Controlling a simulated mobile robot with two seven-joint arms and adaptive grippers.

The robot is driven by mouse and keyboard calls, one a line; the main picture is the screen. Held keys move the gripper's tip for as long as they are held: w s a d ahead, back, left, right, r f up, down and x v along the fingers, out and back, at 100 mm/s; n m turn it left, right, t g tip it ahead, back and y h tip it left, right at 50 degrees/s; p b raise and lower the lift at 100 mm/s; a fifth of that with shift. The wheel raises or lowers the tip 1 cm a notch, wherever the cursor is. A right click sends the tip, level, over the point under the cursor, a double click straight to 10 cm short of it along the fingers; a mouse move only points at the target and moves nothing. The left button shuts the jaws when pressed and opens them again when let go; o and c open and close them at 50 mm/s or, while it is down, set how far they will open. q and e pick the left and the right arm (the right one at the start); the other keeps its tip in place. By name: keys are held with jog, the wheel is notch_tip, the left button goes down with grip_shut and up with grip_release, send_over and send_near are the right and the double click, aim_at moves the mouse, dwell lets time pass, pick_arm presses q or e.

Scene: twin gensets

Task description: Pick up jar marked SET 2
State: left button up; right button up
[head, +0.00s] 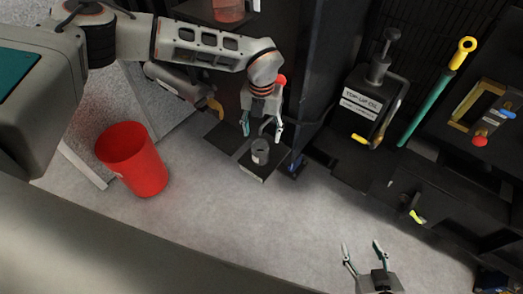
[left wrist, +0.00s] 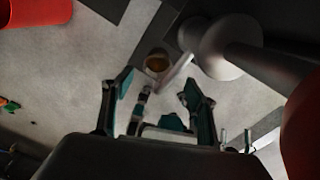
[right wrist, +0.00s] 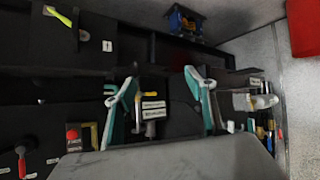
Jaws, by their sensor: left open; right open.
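A small grey jar (head: 260,152) with a pale label stands upright on a dark square stand (head: 250,170) low near the floor. The label is too small to read. My left gripper (head: 262,133) is open and points down just above the jar, its fingers apart and empty. In the left wrist view the jar (left wrist: 157,63) shows as a round rim with brown inside, beyond the fingertips of my left gripper (left wrist: 160,80). My right gripper (head: 362,248) is open and empty over bare floor at the lower right, far from the jar; it also shows in the right wrist view (right wrist: 162,75).
A red bin (head: 133,160) stands on the floor at left. A dark cabinet side rises behind the jar. A top-up oil can (head: 365,105), a yellow-and-green handle (head: 437,90) and dark machinery fill the right. The grey floor (head: 240,220) in front is clear.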

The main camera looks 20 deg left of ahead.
aim_at(260, 145)
pick_arm(q)
jog(key=f, duration=0.6)
jog(key=shift+s+a+f+b, duration=0.15)
jog(key=shift+a+f+b, duration=0.05)
jog(key=shift+f+b, duration=0.15)
jog(key=c, duration=1.3)
jog(key=shift+r, duration=0.1)
